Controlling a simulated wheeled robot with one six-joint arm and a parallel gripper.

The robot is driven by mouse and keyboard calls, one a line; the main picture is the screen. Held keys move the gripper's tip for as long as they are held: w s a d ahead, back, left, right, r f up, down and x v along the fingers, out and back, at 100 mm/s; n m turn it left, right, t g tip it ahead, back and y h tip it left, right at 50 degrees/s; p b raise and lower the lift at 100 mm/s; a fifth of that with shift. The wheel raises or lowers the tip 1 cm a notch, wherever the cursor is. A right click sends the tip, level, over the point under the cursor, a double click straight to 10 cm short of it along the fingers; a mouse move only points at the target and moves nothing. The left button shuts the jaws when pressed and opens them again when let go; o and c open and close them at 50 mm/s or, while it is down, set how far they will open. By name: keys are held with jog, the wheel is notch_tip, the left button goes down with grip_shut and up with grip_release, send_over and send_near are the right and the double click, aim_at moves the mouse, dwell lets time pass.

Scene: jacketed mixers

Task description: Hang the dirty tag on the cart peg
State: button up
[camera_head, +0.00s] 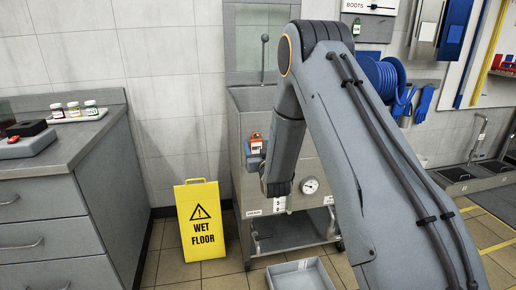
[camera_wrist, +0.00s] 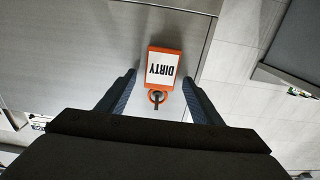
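The dirty tag is orange with a white "DIRTY" face; in the head view the tag (camera_head: 256,143) is small, against the front of the grey steel cart (camera_head: 240,110). In the wrist view the tag (camera_wrist: 164,65) appears upside down, in front of a steel panel (camera_wrist: 95,55). Its orange ring is around a short dark peg (camera_wrist: 157,104). My gripper (camera_wrist: 158,80) is open, one finger on each side of the tag and ring, with a gap on both sides. In the head view my gripper (camera_head: 254,160) is mostly hidden behind my arm.
A yellow wet floor sign (camera_head: 201,220) stands left of the cart. A grey tray (camera_head: 300,275) lies on the floor in front. A counter (camera_head: 60,165) with jars is at left. A blue hose reel (camera_head: 383,75) hangs on the wall at right.

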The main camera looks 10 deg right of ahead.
jog(key=s+r+g+p, duration=0.2)
jog(key=s+g, duration=0.4)
jog(key=s, duration=1.1)
jog(key=s+r+g+p, duration=0.3)
jog(key=s+g, duration=0.3)
jog(key=s, duration=1.1)
jog(key=s+r+g+p, duration=0.3)
jog(key=s+g, duration=0.3)
jog(key=s, duration=1)
jog(key=shift+s+p, duration=0.4)
jog(key=shift+p, duration=0.2)
jog(key=shift+a, duration=0.1)
